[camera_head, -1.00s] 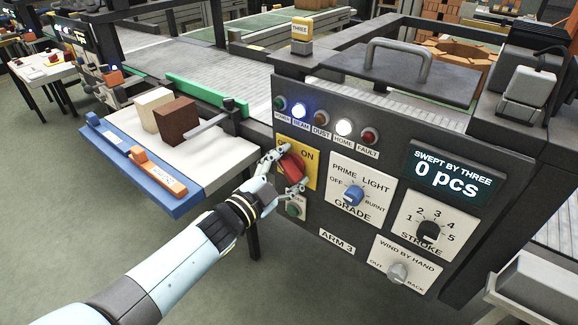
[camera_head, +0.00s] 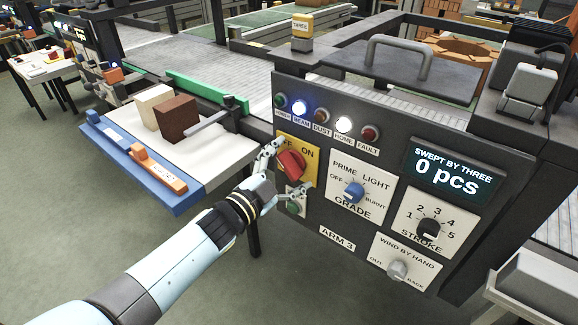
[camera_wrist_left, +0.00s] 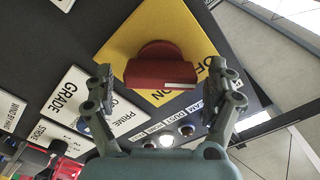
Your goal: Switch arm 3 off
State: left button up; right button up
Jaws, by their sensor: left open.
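The arm 3 panel (camera_head: 337,238) is a dark upright face. On it, a red rotary switch (camera_head: 291,164) sits on a yellow plate (camera_head: 312,170) marked OFF and ON. My left gripper (camera_head: 287,168) is open at the switch. In the left wrist view, the red knob (camera_wrist_left: 160,68) with a white mark lies between the two open fingers (camera_wrist_left: 162,95), with a gap on each side. Part of the word OFF is hidden by a finger in the head view. My right gripper is not seen.
A green button (camera_head: 294,207) sits just below the switch. The blue GRADE knob (camera_head: 353,192), STROKE knob (camera_head: 429,229) and wind knob (camera_head: 397,270) are to the right. A white side table (camera_head: 215,158) with two blocks stands left. BEAM and HOME lamps are lit.

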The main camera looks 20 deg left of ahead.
pick_arm(q)
jog(key=v, duration=1.2)
jog(key=s+a+f+n+g+y+b, duration=0.25)
jog(key=s+f, duration=0.35)
jog(key=f, duration=0.5)
jog(key=s+a+f+n+g+y+b, duration=0.1)
jog(key=s+a+f+n+g+b, duration=0.25)
jog(key=f, duration=0.85)
jog(key=s+a+f+n+g+y+b, duration=0.1)
jog(key=s+a+f+y+b, duration=0.15)
jog(key=s+f, duration=0.7)
jog(key=s+f+n+g, duration=0.1)
jog(key=s+f+g, duration=0.2)
jog(key=s, duration=0.4)
jog(key=s+a+f+n+g+b, duration=0.1)
jog(key=s+f+n+g, duration=0.1)
jog(key=s+f, duration=0.4)
jog(key=s+a+f+n+g+y+b, duration=0.1)
jog(key=s+f+g, duration=0.3)
jog(key=s, duration=0.6)
jog(key=shift+s+a+f+n, duration=0.2)
jog(key=shift+s+f+n, duration=0.05)
jog(key=shift+f+n, duration=0.45)
jog(key=shift+w, duration=0.1)
